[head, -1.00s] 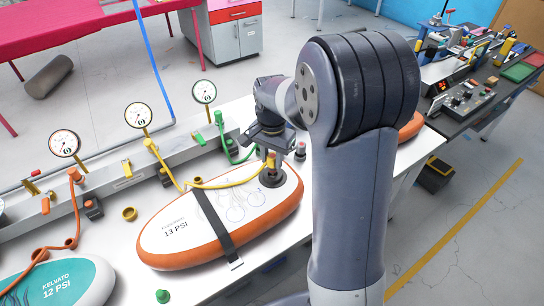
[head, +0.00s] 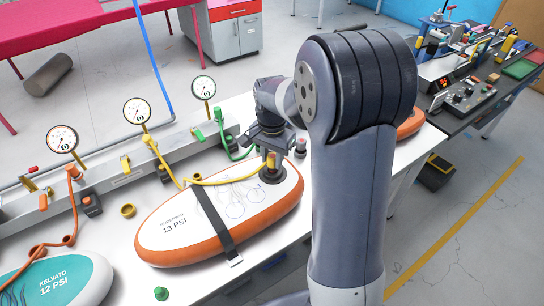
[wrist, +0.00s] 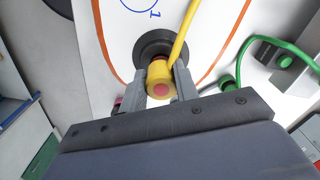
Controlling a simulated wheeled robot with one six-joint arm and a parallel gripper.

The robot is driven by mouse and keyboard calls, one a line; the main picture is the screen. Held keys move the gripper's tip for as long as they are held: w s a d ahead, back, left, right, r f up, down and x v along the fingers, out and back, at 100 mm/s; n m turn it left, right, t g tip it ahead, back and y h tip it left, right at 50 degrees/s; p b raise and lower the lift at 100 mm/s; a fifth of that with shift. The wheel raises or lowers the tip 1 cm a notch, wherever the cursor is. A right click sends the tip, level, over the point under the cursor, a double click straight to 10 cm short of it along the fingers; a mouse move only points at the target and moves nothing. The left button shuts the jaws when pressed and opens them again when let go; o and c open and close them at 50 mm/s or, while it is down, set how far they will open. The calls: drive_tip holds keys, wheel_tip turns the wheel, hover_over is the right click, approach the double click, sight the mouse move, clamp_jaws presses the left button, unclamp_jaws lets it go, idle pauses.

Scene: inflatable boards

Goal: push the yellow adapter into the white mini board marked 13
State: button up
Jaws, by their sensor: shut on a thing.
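The white board (head: 190,252) marked 13 PSI, with an orange rim and a black strap across it, lies on the white bench. Its round black valve (head: 269,180) is near the right end, and it also shows in the wrist view (wrist: 153,42). The yellow adapter (wrist: 158,76), with a pinkish-red end, is between the two fingers of my gripper (wrist: 161,87). My gripper (head: 271,157) is shut on it, right over the valve. The yellow hose (head: 215,183) runs left from the adapter to the rail. How deep the adapter sits in the valve is hidden.
Gauges stand along the grey rail (head: 110,180) behind the board. A green hose (wrist: 275,46) loops close to the right of my gripper. A teal board (head: 60,283) marked 12 PSI lies at front left. A yellow ring (head: 128,211) and a green cap (head: 161,293) lie loose.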

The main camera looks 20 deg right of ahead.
sight(272, 157)
drive_tip(key=shift+f+b, duration=0.3)
drive_tip(key=shift+f, duration=0.2)
drive_tip(key=o, duration=1.1)
drive_tip(key=shift+c, duration=0.2)
wheel_tip(272, 157, up, 11)
drive_tip(key=shift+f, duration=0.1)
wheel_tip(272, 157, down, 11)
drive_tip(key=shift+r, duration=0.1)
drive_tip(key=shift+r+p, duration=0.3)
drive_tip(key=shift+r, duration=0.1)
drive_tip(key=shift+f, duration=0.1)
